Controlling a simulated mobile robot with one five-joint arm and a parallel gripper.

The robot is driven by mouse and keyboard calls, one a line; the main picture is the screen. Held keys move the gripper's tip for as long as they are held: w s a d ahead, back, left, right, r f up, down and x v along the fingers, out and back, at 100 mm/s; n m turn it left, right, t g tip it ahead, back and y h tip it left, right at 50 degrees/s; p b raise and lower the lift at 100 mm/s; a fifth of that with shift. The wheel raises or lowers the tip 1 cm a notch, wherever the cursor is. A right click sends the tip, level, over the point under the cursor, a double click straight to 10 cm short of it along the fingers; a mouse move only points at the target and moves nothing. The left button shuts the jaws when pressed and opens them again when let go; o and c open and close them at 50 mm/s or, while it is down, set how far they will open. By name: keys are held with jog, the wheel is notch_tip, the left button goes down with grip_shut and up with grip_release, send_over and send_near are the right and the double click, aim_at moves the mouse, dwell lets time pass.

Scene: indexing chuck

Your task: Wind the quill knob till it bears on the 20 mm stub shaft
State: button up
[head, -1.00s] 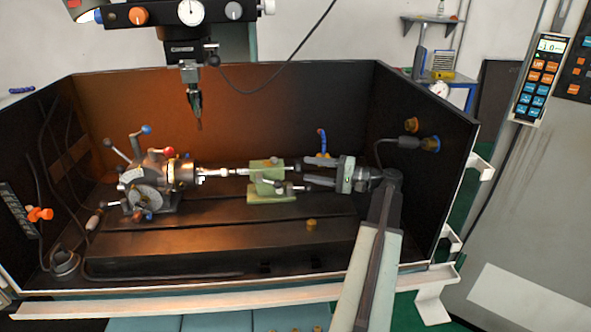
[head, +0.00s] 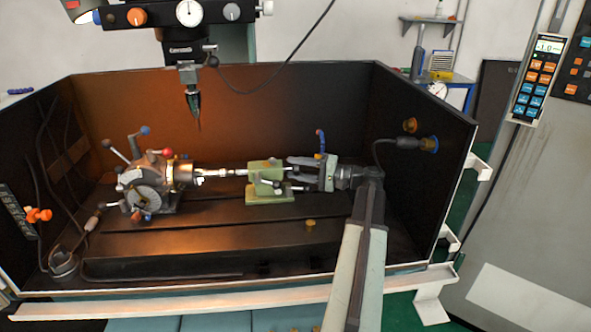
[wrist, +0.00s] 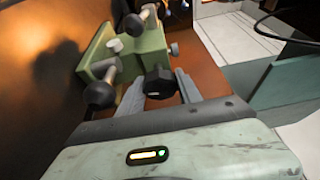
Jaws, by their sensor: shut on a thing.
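The green tailstock (head: 266,185) stands on the bed, with its quill pointing left. The stub shaft (head: 215,174) is a bright thin bar between the indexing chuck (head: 182,174) and the tailstock. I cannot tell whether the quill tip touches it. My gripper (head: 287,174) reaches the tailstock from the right. In the wrist view, the dark, faceted quill knob (wrist: 160,82) sits between the two grey fingers of my gripper (wrist: 158,78), which are shut on it. In the head view the knob is mostly hidden by the fingers and tailstock.
Other round dark knobs (wrist: 100,94) stand on the tailstock near my left finger. A spindle with a pointed tool (head: 193,105) hangs above the bed. A small brass piece (head: 310,225) lies on the bed in front. Dark enclosure walls (head: 420,150) stand behind and right.

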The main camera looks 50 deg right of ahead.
jog(key=shift+d+r+m+g+p, duration=0.1)
jog(key=shift+r+m+g+p, duration=0.15)
jog(key=shift+m+p, duration=0.65)
jog(key=shift+m+g+h+p, duration=0.3)
jog(key=shift+m+g+p, duration=0.25)
jog(key=shift+m+p, duration=0.5)
jog(key=shift+d+f+m+g+p, duration=0.1)
jog(key=shift+m+g+p, duration=0.6)
jog(key=shift+m+p, duration=0.45)
jog(key=shift+f+m+g+p, duration=0.15)
jog(key=shift+m+g+p, duration=0.4)
jog(key=shift+m, duration=0.55)
jog(key=o, duration=1.1)
